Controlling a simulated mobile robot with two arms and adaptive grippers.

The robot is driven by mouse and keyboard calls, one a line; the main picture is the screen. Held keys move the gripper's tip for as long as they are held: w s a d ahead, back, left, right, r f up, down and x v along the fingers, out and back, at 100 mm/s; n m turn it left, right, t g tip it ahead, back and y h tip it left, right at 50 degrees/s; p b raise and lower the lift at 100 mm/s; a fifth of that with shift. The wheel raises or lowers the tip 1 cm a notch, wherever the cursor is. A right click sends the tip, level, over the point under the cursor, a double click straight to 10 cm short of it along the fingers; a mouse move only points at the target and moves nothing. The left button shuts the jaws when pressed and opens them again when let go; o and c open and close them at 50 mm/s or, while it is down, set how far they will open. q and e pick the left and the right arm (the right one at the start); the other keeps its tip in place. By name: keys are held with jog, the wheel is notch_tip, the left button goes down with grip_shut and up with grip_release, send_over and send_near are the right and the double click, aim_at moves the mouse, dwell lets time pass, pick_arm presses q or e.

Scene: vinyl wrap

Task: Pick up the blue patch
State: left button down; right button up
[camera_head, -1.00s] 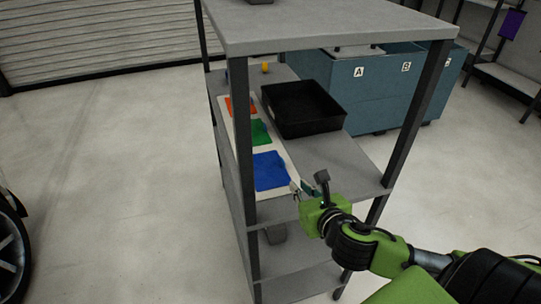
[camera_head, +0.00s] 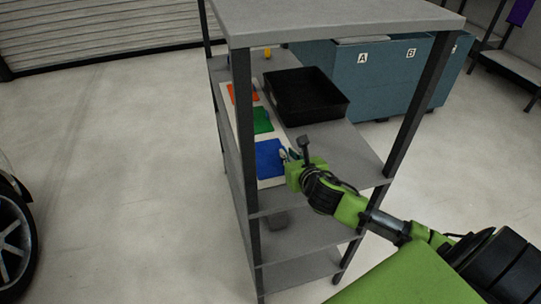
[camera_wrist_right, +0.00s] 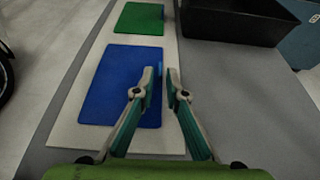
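The blue patch (camera_head: 270,158) lies flat on a pale strip (camera_head: 273,183) on the rack's upper-middle shelf, and it also shows in the right wrist view (camera_wrist_right: 107,86). My right gripper (camera_head: 287,154) is at the patch's right edge. In the right wrist view its two fingertips (camera_wrist_right: 161,76) stand a small gap apart around the patch's right edge; one is over the blue and the other over the pale strip. Nothing is clearly held between them, and contact with the patch cannot be told. My left gripper is not in view.
A green patch (camera_head: 262,120) and an orange patch (camera_head: 241,95) lie farther along the strip. A black tray (camera_head: 305,97) stands to their right. The rack's top shelf (camera_head: 330,20) and its posts (camera_head: 243,130) surround this space. Bare shelf (camera_head: 350,150) lies right of the gripper.

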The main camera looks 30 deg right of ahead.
jog(key=shift+x, duration=1.25)
jog(key=shift+s, duration=0.1)
grip_shut()
notch_tip(320, 180, up, 10)
jog(key=shift+s+d, duration=0.1)
